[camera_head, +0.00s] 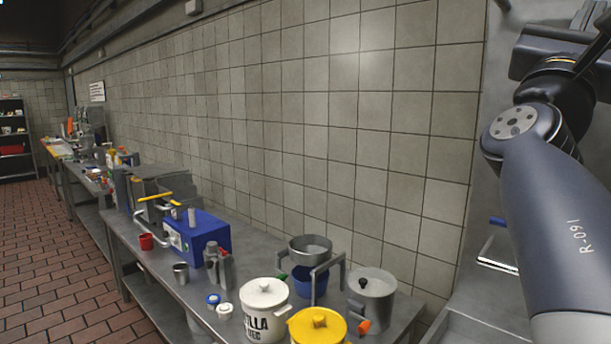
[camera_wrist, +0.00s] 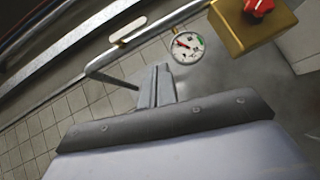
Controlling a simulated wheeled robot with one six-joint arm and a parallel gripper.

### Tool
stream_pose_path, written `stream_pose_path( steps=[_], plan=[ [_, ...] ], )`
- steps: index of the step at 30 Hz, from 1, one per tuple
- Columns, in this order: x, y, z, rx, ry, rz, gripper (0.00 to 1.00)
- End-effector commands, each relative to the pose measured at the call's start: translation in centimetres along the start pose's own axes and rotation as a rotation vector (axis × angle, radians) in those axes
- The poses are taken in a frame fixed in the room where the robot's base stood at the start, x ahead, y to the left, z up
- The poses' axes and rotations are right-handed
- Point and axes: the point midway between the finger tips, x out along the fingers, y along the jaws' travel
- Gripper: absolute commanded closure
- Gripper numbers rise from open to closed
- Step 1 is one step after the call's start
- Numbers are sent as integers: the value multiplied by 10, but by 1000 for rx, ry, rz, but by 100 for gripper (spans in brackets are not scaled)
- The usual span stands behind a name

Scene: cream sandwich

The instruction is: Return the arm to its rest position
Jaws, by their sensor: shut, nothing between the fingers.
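My arm (camera_head: 560,200) rises along the right side of the head view, its grey-blue link marked R-091. Its end runs out of the picture at the upper right, so my gripper is not seen there. In the wrist view my gripper (camera_wrist: 158,72) shows beyond the grey wrist edge, with its two fingers together and nothing between them. It points toward a tiled wall and a metal pipe, apart from any table object.
In the wrist view a round gauge (camera_wrist: 188,46) and a brass box with a red knob (camera_wrist: 258,8) are near the fingers. In the head view a steel table (camera_head: 262,243) holds a blue machine (camera_head: 205,240), a white canister (camera_head: 265,312), a yellow-lidded pot (camera_head: 317,328) and a steel pot (camera_head: 371,300).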

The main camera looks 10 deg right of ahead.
Motion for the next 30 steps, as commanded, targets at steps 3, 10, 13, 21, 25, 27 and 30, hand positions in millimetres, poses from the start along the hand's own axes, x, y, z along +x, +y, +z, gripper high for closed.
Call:
stream_pose_path(
  steps=[3, 10, 13, 21, 25, 27, 30],
  plan=[
    [34, 6, 2, -4, 1, -3, 100],
    [81, 14, 2, -2, 0, -3, 100],
    [101, 17, 2, -2, 1, -3, 100],
    [123, 21, 19, -2, -1, -3, 100],
    [133, 23, 27, -3, -1, -4, 100],
    [131, 24, 24, -2, 3, -3, 100],
    [124, 31, 18, -2, 3, -1, 100]
  ],
)
